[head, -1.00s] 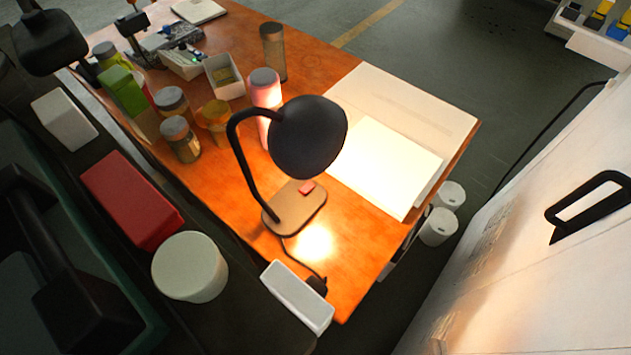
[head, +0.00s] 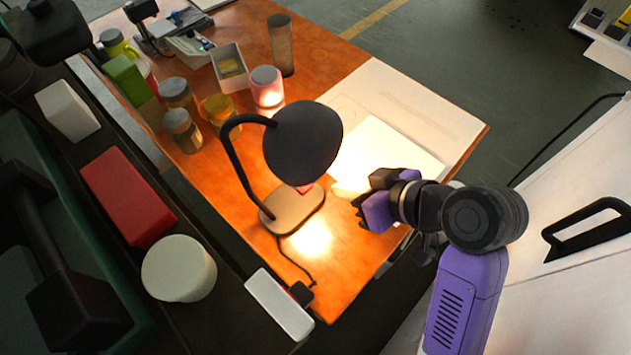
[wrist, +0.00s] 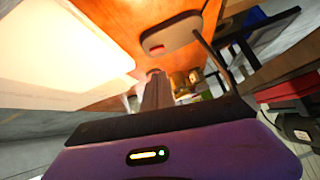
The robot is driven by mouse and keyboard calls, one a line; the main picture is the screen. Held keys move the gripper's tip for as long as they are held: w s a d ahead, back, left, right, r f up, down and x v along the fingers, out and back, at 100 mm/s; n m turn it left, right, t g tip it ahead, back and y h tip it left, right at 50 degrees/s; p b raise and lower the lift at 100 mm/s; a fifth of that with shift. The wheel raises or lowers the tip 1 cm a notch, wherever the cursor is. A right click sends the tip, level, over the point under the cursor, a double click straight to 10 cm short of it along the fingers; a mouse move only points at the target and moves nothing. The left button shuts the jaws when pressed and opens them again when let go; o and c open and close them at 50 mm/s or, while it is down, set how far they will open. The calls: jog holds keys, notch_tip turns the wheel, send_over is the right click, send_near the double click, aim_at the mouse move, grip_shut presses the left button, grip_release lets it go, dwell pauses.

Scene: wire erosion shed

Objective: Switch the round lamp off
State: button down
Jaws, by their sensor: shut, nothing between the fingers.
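The round lamp (head: 302,143) is black with a round shade on a bent neck, and stands on the orange table. It is lit and throws a bright patch on the tabletop. A red switch (head: 304,188) on its flat base (head: 291,212) is partly covered by the shade. The wrist view shows the base (wrist: 172,34) and the switch (wrist: 154,47) beyond my fingers. My gripper (head: 357,204) is right of the base, apart from it, with the purple arm behind. In the wrist view my gripper (wrist: 154,74) is shut and empty, pointing towards the base.
Several jars stand left of and behind the lamp, including a pinkish one (head: 267,93). White sheets (head: 400,120) lie on the table's right.

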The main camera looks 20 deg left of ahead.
jog(key=shift+w+a+r+n+g, duration=0.1)
jog(key=shift+a+r+n+g, duration=0.15)
jog(key=shift+r+n, duration=0.25)
jog(key=shift+w+a+r+n+g, duration=0.1)
jog(key=shift+a+r+n+g, duration=0.15)
jog(key=shift+r, duration=0.4)
send_near(299, 188)
jog(key=a, duration=0.1)
jog(key=w+a, duration=0.1)
jog(key=a, duration=0.1)
jog(key=shift+a+r, duration=0.1)
jog(key=shift+r, duration=0.1)
jog(key=f, duration=0.3)
jog(key=shift+a+f, duration=0.15)
jog(key=shift+a, duration=0.2)
jog(key=shift+s+f, duration=0.15)
jog(key=shift+f, duration=0.45)
